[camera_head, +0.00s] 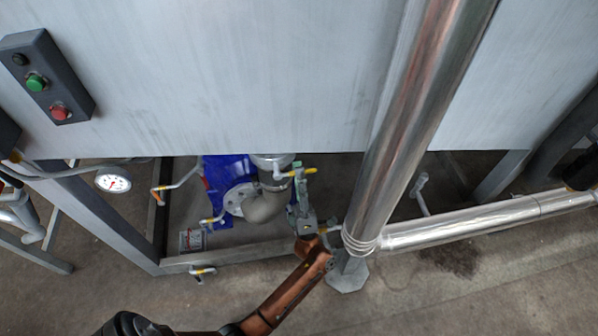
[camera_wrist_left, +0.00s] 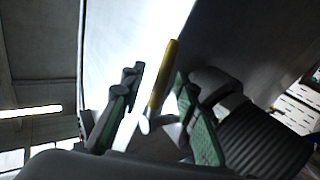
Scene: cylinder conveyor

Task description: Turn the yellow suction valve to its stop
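A valve with a yellow lever handle (camera_head: 311,171) sits by the grey pipe at the blue pump, below the panel. My left gripper (camera_head: 299,172) reaches up to it from below, its arm coming from the bottom of the head view. In the left wrist view the yellow handle (camera_wrist_left: 164,72) stands between the two green-padded fingers of my left gripper (camera_wrist_left: 158,74). My right gripper is not in view.
The blue pump (camera_head: 222,180) stands behind the frame beam. Other yellow-tipped levers are at the left (camera_head: 160,189) and on the lower beam (camera_head: 203,270). A thick shiny pipe (camera_head: 408,125) slants down close to the right of my gripper. A control box (camera_head: 45,78) hangs at upper left.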

